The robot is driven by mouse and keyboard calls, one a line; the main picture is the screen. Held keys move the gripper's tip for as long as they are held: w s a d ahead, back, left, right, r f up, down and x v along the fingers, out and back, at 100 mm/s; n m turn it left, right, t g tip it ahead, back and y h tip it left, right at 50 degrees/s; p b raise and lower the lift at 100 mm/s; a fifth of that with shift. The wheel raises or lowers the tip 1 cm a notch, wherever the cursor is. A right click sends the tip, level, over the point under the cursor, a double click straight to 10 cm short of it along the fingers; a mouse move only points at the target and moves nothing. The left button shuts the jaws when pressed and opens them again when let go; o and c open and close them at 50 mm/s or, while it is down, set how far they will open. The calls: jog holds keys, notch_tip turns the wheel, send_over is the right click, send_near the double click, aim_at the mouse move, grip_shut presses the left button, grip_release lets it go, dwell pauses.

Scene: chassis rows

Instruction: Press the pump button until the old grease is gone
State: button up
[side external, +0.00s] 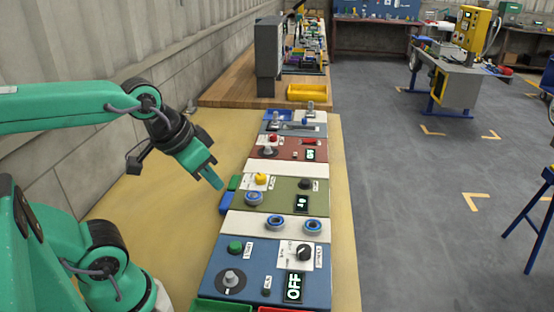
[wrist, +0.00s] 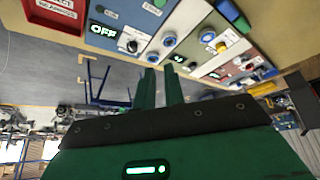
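The console is a row of coloured panels. An olive panel (side external: 280,190) carries a yellow button (side external: 261,178), a black knob (side external: 306,184) and a small lit display (side external: 302,202). The blue front panel (side external: 255,262) has a green button (side external: 235,246) and a display reading OFF (side external: 293,287). A red button (side external: 273,139) sits on a dark red panel. I cannot read which one is labelled pump, and I see no grease. My gripper (side external: 218,184) hangs left of the olive panel, touching no button. In the wrist view its fingers (wrist: 159,72) are empty with a narrow gap.
Blue rings (side external: 313,225) stand on the pale strip between panels. Green and blue blocks (side external: 227,202) edge the console's left side. The yellow tabletop (side external: 150,200) is clear on the left. A yellow tray (side external: 307,92) and grey cabinet (side external: 268,58) stand behind.

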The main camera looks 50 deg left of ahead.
jog(key=shift+w+a+r, duration=0.1)
jog(key=shift+w+r, duration=0.3)
jog(key=shift+w, duration=0.1)
grip_shut()
jog(key=w+a+r+n+g, duration=0.15)
jog(key=w+r, duration=0.25)
jog(key=w, duration=0.4)
jog(key=n+g, duration=0.4)
jog(key=n, duration=0.4)
send_over(305, 181)
notch_tip(305, 181, down, 10)
jog(key=shift+f, duration=0.2)
jog(key=shift+f+m, duration=0.1)
jog(key=shift+m, duration=0.15)
notch_tip(305, 181, down, 14)
jog(key=shift+r, duration=0.1)
